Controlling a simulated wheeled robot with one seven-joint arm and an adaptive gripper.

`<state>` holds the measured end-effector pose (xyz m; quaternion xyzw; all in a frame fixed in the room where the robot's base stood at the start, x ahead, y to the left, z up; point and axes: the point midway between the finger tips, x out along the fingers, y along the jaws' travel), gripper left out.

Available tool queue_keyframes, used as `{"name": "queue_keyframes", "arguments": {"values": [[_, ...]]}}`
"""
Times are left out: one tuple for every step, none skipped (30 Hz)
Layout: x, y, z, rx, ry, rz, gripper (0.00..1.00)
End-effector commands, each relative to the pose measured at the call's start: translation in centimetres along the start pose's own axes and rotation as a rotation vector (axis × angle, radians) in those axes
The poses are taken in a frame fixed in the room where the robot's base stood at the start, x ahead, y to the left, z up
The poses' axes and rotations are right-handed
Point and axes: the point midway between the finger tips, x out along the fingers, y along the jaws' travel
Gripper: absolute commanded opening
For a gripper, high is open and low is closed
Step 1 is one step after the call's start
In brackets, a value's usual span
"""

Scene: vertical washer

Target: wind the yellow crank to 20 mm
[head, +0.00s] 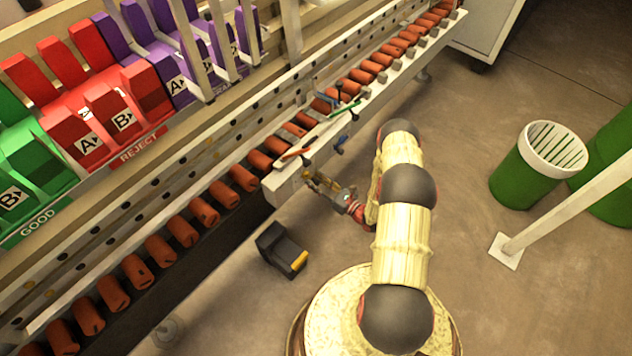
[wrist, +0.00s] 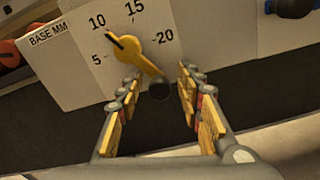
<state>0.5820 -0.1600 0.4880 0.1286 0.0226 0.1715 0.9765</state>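The yellow crank (wrist: 140,56) is on a white dial panel (wrist: 75,75) marked BASE MM, with 5, 10, 15 and 20. Its narrow dark-tipped end points close to the 10. Its wider arm slopes down to the right and ends at a dark round knob (wrist: 159,89). My gripper (wrist: 160,80) is open, with one finger on each side of the knob; I cannot tell whether either touches it.
Conveyor rails with orange rollers (head: 182,231) run diagonally. A black box with a yellow part (head: 281,248) is on the floor. A green bin (head: 525,178) and white post (head: 570,210) stand right, with open floor between.

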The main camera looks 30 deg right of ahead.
Motion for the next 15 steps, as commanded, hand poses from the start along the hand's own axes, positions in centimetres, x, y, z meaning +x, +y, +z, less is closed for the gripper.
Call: {"name": "queue_keyframes", "arguments": {"values": [[-0.01,0.0,-0.01,0.0,0.0,0.0,0.33],[-0.01,0.01,-0.01,0.0,0.0,0.0,0.31],[-0.02,0.01,-0.01,0.0,0.0,0.0,0.29],[-0.02,0.01,-0.01,0.0,0.0,0.0,0.27],[-0.02,0.01,-0.02,0.0,0.0,0.0,0.25],[-0.02,0.01,-0.02,0.0,0.0,0.0,0.23],[-0.02,0.01,-0.02,0.0,0.0,0.0,0.21],[-0.02,0.01,-0.02,0.0,0.0,0.0,0.2],[-0.02,0.0,-0.01,0.0,0.0,0.0,0.17],[-0.02,0.0,-0.01,0.0,0.0,0.0,0.16],[-0.02,0.0,-0.01,0.0,0.0,0.0,0.14],[-0.02,0.0,-0.01,0.0,0.0,0.0,0.12],[-0.02,-0.01,-0.01,0.0,0.0,0.0,0.1],[-0.02,-0.01,-0.01,0.0,0.0,0.0,0.08],[-0.02,-0.01,0.0,0.0,0.0,0.0,0.06]]}}
